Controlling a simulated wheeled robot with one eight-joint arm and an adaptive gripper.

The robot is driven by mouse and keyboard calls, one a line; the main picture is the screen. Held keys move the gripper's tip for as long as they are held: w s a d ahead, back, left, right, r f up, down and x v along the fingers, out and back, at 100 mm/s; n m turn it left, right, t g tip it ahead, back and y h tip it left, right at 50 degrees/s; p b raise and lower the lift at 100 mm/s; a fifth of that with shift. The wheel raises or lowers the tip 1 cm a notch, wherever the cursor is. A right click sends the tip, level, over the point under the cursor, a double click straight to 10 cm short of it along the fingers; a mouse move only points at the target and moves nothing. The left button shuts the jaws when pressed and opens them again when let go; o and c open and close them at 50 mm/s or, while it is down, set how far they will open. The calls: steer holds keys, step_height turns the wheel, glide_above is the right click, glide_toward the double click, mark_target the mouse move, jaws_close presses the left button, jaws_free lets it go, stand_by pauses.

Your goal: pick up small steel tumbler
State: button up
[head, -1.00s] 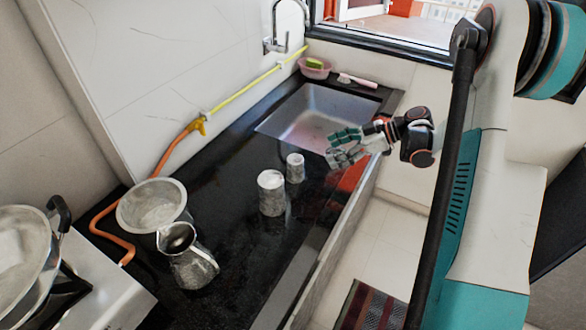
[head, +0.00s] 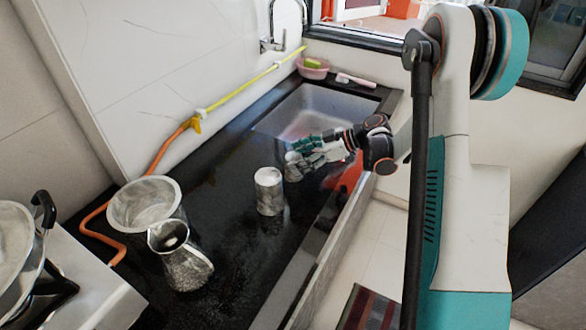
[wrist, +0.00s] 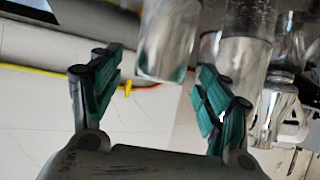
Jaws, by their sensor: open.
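A larger steel tumbler (head: 269,192) stands close by, nearer the head camera. My gripper (head: 304,152) is open and comes from the right, its fingers at the small tumbler. In the wrist view, the small tumbler (wrist: 168,40) appears ahead in the gap between the open fingers (wrist: 160,84), nearer the right one. The larger tumbler (wrist: 243,62) shows just to its right, beyond the right finger. I cannot tell if a finger touches either.
A steel pitcher (head: 183,262) and a wide steel bowl (head: 125,210) stand at the left of the counter near the stove (head: 75,285). The sink (head: 315,108) lies beyond the tumblers. A yellow and orange hose (head: 160,152) runs along the wall.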

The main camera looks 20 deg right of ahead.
steer(key=shift+x, duration=1.2)
steer(key=c, duration=1.2)
steer(key=shift+o, duration=0.2)
steer(key=shift+r, duration=0.15)
